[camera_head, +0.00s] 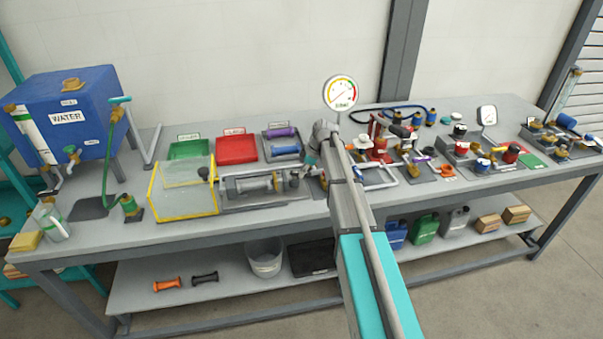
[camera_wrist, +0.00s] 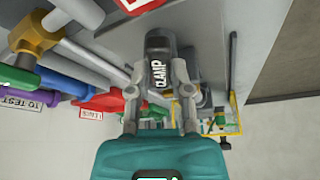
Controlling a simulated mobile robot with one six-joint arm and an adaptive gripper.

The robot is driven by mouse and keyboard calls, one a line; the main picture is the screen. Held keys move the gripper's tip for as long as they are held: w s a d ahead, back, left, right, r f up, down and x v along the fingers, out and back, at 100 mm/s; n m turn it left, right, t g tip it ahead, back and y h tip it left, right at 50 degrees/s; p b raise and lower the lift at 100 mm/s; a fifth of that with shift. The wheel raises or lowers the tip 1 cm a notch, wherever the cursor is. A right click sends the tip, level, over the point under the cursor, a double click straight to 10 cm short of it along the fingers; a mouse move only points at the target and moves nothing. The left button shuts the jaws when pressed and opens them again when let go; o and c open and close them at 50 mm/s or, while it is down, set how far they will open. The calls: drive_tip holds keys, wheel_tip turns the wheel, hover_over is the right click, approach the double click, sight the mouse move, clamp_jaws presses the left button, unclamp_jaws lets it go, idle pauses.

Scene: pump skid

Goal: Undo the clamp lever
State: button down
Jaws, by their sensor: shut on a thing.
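The clamp lever (camera_wrist: 160,45) is a dark grey handle with a white CLAMP label, in the middle of the wrist view. My gripper (camera_wrist: 158,72) has one finger on each side of it and is shut on it. In the head view my gripper (camera_head: 310,163) is a small teal shape at the bench, at the right end of the pump assembly. The lever cannot be made out clearly there, as my arm and gripper cover that spot.
Left of my gripper are the pump (camera_head: 255,184) and a yellow-edged clear guard (camera_head: 183,190). Behind are a red tray (camera_head: 236,149) and a green tray (camera_head: 190,149). A round gauge (camera_head: 340,93) stands behind my arm. Valves and pipes crowd the right.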

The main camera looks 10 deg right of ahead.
drive_tip(key=n+g, duration=0.1)
drive_tip(key=n, duration=0.1)
drive_tip(key=w+n, duration=0.1)
drive_tip(key=n, duration=0.1)
drive_tip(key=shift+w+d+n+g, duration=0.2)
drive_tip(key=shift+n+g, duration=0.1)
drive_tip(key=shift+g, duration=0.1)
drive_tip(key=c, duration=0.8)
unclamp_jaws()
drive_tip(key=shift+r, duration=0.1)
